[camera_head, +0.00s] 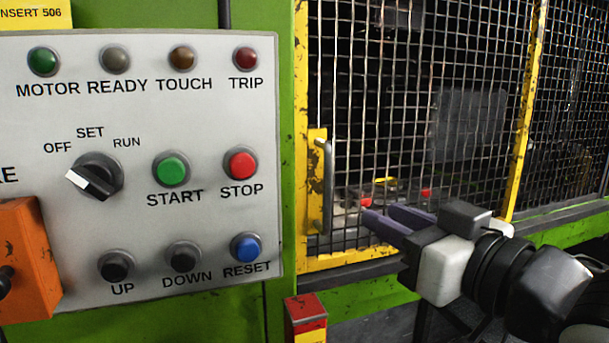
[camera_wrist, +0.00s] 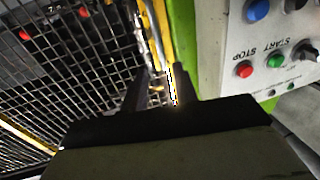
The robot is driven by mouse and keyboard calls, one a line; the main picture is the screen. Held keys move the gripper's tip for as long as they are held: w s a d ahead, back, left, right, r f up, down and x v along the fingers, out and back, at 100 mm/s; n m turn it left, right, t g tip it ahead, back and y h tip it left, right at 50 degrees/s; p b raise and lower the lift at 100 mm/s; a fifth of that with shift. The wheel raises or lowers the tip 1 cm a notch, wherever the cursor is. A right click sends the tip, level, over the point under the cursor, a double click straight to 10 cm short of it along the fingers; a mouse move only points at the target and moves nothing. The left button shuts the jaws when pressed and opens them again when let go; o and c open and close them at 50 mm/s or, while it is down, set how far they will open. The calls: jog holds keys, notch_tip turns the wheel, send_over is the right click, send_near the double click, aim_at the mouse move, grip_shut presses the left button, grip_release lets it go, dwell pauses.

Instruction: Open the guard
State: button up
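The guard is a wire mesh panel in a chipped yellow frame (camera_head: 350,260), and it looks closed beside the green press post. A grey vertical bar handle (camera_head: 326,185) is on a yellow plate at its left edge. My gripper (camera_head: 379,211) is in front of the mesh, right of the handle and apart from it in the head view. Its two dark fingers are spread with nothing seen between them. In the wrist view my gripper (camera_wrist: 160,78) points toward the yellow frame (camera_wrist: 162,25) and handle area; the fingers partly hide the lower part there.
The control panel (camera_head: 130,225) is left of the guard, with a selector knob (camera_head: 95,176) and several buttons. A red and yellow post (camera_head: 306,312) stands below the guard's left corner. Red buttons (camera_head: 366,202) show behind the mesh.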

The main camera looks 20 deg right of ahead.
aim_at(330, 188)
jog(key=p+x, duration=0.4)
jog(key=x, duration=0.9)
jog(key=shift+d+p, duration=0.2)
jog(key=shift+p, duration=0.15)
jog(key=shift+w+a+f, duration=0.1)
jog(key=shift+w, duration=0.45)
grip_shut()
